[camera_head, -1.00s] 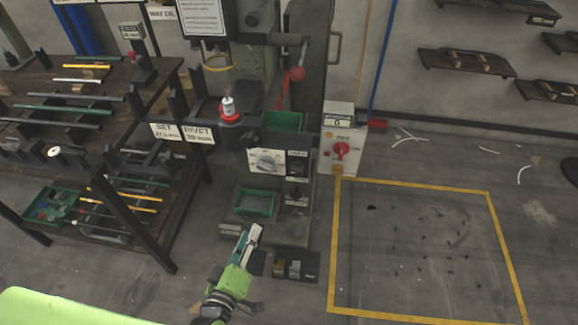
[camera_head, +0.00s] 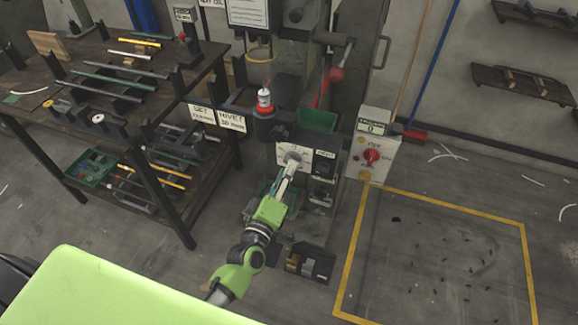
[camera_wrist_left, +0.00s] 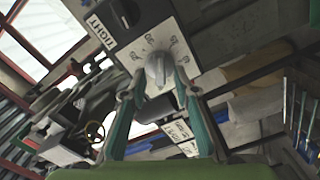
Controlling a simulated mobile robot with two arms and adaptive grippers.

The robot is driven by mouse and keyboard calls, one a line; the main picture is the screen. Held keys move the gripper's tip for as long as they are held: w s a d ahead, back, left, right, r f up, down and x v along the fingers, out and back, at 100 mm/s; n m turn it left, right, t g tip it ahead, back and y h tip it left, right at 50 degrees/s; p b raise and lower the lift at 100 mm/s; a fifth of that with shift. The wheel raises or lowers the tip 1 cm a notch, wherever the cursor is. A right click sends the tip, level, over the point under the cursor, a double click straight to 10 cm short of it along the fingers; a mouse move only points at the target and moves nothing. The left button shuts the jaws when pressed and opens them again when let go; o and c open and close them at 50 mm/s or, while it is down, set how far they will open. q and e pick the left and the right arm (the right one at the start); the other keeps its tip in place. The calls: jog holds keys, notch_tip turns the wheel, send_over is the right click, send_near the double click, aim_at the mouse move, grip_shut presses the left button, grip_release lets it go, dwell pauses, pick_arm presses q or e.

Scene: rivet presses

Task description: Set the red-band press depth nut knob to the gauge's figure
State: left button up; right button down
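The grey knob (camera_head: 291,158) sits on a white dial plate (camera_head: 282,151) on the front of the press. In the left wrist view the knob (camera_wrist_left: 157,70) shows on the plate (camera_wrist_left: 178,47), with marks around it and the word TIGHT beside it. My left gripper (camera_head: 288,168) is at the knob. In the wrist view its two teal fingers (camera_wrist_left: 161,79) stand apart, one on each side of the knob; whether they touch it is unclear. A red ring (camera_head: 264,109) with a red-and-white piece shows above on the press. No gauge figure is readable. My right gripper is out of view.
A green bin (camera_head: 318,120) is on the press above the dial. A box with a red rotary switch (camera_head: 372,157) stands to the right. A dark rack with rods (camera_head: 105,85) is at left. The yellow-outlined floor area (camera_head: 440,250) is mostly clear.

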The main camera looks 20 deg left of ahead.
pick_arm(q)
jog(key=shift+w, duration=1.2)
grip_shut()
